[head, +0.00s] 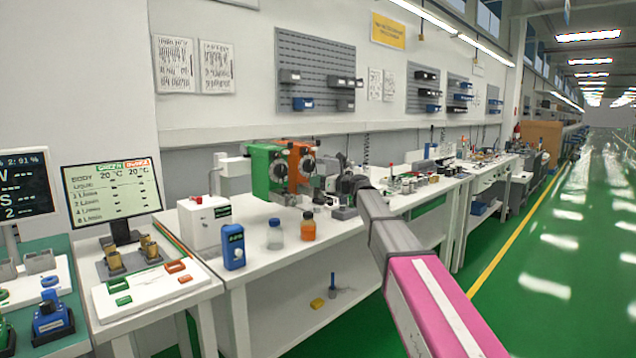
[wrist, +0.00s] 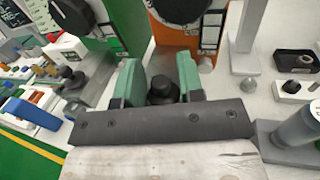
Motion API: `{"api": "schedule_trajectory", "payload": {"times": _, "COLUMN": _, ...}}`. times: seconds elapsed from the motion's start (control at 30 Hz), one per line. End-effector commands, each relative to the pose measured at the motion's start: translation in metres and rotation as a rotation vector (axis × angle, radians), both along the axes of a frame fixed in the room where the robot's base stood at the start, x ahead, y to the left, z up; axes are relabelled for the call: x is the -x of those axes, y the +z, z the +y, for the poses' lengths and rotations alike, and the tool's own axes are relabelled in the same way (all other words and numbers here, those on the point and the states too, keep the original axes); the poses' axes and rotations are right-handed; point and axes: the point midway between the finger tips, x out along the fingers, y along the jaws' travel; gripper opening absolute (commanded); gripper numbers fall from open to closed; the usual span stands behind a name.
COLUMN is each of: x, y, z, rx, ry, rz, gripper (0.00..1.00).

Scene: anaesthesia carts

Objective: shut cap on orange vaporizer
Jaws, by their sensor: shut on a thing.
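The orange vaporizer (head: 294,184) hangs beside the green vaporizer (head: 261,172) above the white bench in the head view. In the wrist view the orange vaporizer (wrist: 179,46) stands just beyond my fingers, with its dark dial at the top edge. My gripper (wrist: 161,78) has its two green fingers on either side of a black cap (wrist: 163,92), at the lower front of the orange vaporizer, and is shut on it. The cap's underside and its seat are hidden by the gripper body. In the head view my arm hides much of the gripper.
A white box (head: 204,222) is to the left.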

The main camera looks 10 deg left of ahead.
Motion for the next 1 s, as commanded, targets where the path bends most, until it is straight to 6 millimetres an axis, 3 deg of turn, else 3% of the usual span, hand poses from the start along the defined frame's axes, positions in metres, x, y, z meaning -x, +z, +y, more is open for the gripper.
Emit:
{"api": "schedule_trajectory", "payload": {"times": 0.7, "x": -0.004, "y": 0.001, "z": 0.013, "rx": -0.010, "ry": 0.435, "rz": -0.029, "gripper": 0.12}}
{"api": "schedule_trajectory", "payload": {"times": 1.0, "x": -0.002, "y": 0.002, "z": 0.016, "rx": -0.011, "ry": 0.536, "rz": -0.037, "gripper": 0.12}}
